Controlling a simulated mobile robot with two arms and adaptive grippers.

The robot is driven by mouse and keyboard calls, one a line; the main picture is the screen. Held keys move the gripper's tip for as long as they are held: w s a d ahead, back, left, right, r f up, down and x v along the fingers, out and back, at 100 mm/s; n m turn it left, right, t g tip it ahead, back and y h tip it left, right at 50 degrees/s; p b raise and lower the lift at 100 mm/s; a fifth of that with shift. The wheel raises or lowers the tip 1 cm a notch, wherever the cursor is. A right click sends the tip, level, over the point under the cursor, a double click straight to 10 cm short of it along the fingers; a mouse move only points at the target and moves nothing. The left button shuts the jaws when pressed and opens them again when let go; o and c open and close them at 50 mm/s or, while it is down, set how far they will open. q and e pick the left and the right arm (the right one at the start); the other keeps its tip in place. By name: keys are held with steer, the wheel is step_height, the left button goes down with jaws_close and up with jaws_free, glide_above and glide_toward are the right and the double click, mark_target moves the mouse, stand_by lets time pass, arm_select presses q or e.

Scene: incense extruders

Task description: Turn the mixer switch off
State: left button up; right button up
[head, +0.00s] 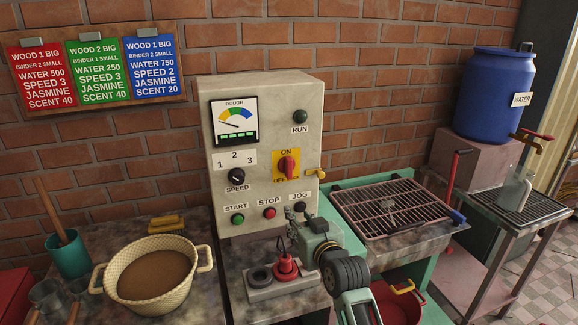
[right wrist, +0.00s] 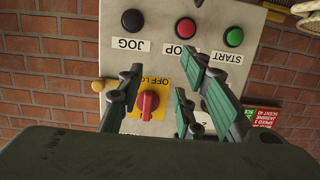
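The mixer switch is a red rotary knob (head: 288,166) on a yellow ON/OFF plate (head: 280,153), on the front of a pale control box (head: 263,92). Its grip stands about upright, towards the ON label. In the right wrist view the knob (right wrist: 147,103) appears upside down, between the fingers of my right gripper (right wrist: 157,90). The fingers are spread and empty, with gaps on both sides of the knob. In the head view my right gripper (head: 297,217) is below and in front of the switch, near the JOG button. My left gripper is not in view.
START (head: 238,219), STOP (head: 269,212) and JOG (head: 299,206) buttons sit below the switch. The SPEED knob (head: 237,176) is to its left, a yellow side knob (head: 322,173) to its right.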

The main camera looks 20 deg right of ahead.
steer(key=t, duration=0.2)
glide_toward(290, 168)
steer(key=w, duration=0.2)
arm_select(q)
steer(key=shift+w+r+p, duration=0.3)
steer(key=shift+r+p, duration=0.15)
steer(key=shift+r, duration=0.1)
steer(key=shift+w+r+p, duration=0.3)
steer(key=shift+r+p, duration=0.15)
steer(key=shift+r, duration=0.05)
arm_select(e)
steer(key=shift+w+a+f, duration=0.1)
steer(key=shift+w, duration=1.75)
steer(key=shift+w+a+f, duration=0.1)
steer(key=shift+w, duration=1.8)
steer(key=shift+c, duration=0.6)
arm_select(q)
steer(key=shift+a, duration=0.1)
arm_select(e)
jaws_close()
